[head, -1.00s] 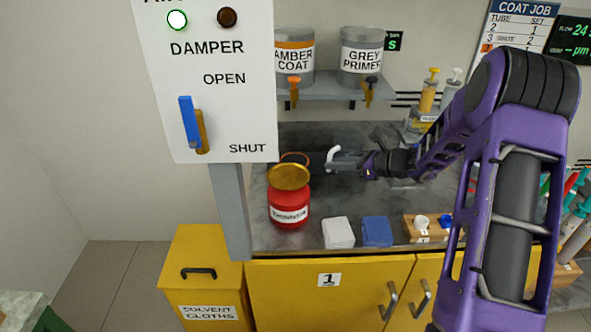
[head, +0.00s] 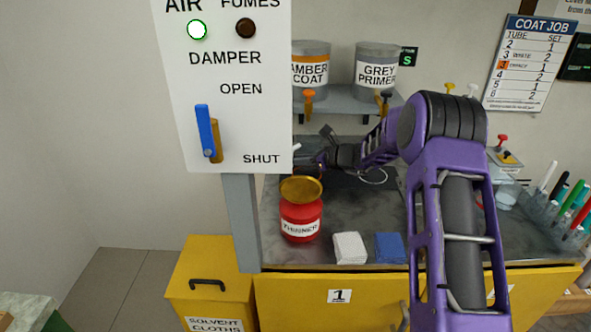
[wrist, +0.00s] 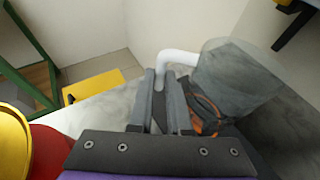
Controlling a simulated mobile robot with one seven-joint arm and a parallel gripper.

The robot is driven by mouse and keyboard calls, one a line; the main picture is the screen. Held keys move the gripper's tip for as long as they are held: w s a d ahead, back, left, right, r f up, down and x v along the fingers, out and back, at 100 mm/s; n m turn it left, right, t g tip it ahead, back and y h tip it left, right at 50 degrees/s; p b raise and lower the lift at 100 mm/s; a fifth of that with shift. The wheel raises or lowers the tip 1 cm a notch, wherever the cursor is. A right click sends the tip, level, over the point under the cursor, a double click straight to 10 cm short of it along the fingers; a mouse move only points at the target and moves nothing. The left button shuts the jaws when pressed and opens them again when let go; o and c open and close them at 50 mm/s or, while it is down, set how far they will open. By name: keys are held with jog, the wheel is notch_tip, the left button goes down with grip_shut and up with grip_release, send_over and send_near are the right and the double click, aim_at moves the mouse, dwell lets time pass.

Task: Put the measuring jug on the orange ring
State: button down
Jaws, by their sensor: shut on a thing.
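The measuring jug (wrist: 235,80) is a clear grey vessel with a white handle, at the upper right in the wrist view. My gripper (wrist: 162,80) is shut on the white handle. In the head view my gripper (head: 308,157) is at the panel's lower right edge, behind the red thinner can; a bit of white handle (head: 296,147) shows, and the jug body is hidden. An orange curve (wrist: 212,126), probably the orange ring, shows below the jug in the wrist view, partly hidden by a finger. I cannot tell how high the jug is above it.
The red thinner can (head: 300,220) with its gold lid stands close in front of my gripper. The damper panel (head: 228,100) blocks the view at left. A white cloth (head: 349,247) and a blue cloth (head: 389,247) lie at the front edge. A shelf (head: 345,99) holds two coat tins.

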jog(key=shift+w+a+f+b, duration=0.1)
jog(key=shift+a+f+b, duration=0.05)
jog(key=shift+f, duration=0.75)
jog(key=shift+w+a+f+b, duration=0.1)
jog(key=shift+f+b, duration=0.05)
jog(key=shift+f, duration=0.7)
jog(key=shift+f, duration=0.25)
jog(key=c, duration=0.9)
grip_release()
jog(key=shift+o, duration=0.2)
jog(key=shift+r, duration=0.1)
jog(key=shift+r, duration=0.2)
jog(key=v, duration=1.2)
jog(key=shift+p, duration=0.45)
